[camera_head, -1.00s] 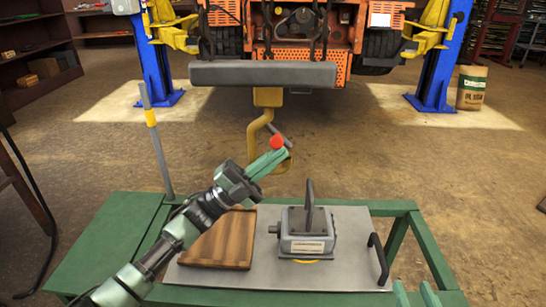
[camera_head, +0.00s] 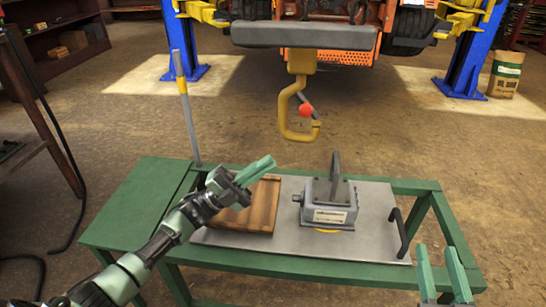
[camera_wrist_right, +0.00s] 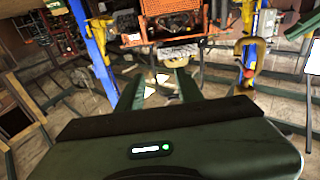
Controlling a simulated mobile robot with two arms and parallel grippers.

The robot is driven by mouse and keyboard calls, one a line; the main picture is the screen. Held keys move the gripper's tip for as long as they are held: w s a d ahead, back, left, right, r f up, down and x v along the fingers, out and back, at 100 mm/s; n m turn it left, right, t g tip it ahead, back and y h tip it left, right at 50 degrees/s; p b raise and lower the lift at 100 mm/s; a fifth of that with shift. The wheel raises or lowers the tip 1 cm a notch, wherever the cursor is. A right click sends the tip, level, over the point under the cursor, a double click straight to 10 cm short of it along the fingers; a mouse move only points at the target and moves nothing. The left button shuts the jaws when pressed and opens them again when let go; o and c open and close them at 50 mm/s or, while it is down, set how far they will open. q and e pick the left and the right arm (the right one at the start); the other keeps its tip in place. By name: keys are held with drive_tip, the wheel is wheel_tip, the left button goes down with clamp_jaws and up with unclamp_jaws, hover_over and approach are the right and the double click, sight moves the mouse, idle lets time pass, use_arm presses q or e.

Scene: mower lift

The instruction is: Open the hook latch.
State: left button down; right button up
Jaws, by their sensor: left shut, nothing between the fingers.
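The yellow hook (camera_head: 286,118) hangs below a grey padded bar in the head view. A thin grey latch bar (camera_head: 314,112) with a red ball (camera_head: 306,109) slants across the hook's mouth down toward its tip; it looks closed. My left gripper (camera_head: 266,164) is shut and empty, below and left of the hook and apart from the red ball.
A green bench (camera_head: 130,205) stands in front, carrying a wooden tray (camera_head: 245,225), a grey winch-like box (camera_head: 328,208) and a plate with a black handle (camera_head: 399,232). A rod (camera_head: 186,110) stands at its left. Blue lift posts (camera_head: 470,60) flank the orange mower (camera_head: 310,56).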

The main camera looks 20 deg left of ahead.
idle(0.4)
